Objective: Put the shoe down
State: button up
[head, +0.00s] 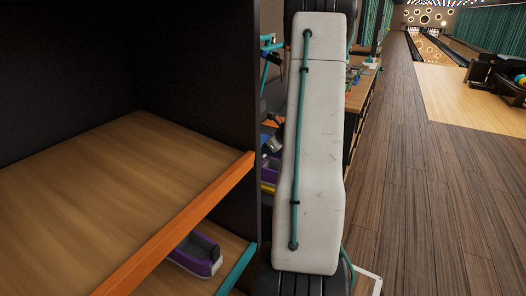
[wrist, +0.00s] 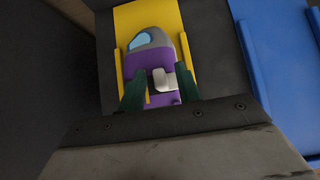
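A purple shoe (wrist: 166,55) with a grey end and a light-blue patch shows in the wrist view. My gripper (wrist: 160,88) has its two dark green fingers on either side of the shoe's near end, and they look closed against it. A pale tab shows between the fingers. A yellow surface (wrist: 141,20) lies behind and below the shoe; I cannot tell whether the shoe touches it. In the head view my white arm hides most of this area. Only a bit of purple (head: 270,172) shows left of the arm, above a yellow strip (head: 268,187).
A blue panel (wrist: 283,60) lies right of the yellow surface. In the head view, a dark shelf unit with an orange-edged wooden shelf (head: 110,190) fills the left. Another purple shoe (head: 197,253) sits on its lower shelf. Open wooden floor (head: 420,210) lies right, towards bowling lanes.

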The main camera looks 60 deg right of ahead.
jog(key=shift+r, duration=0.15)
jog(key=v, duration=1.2)
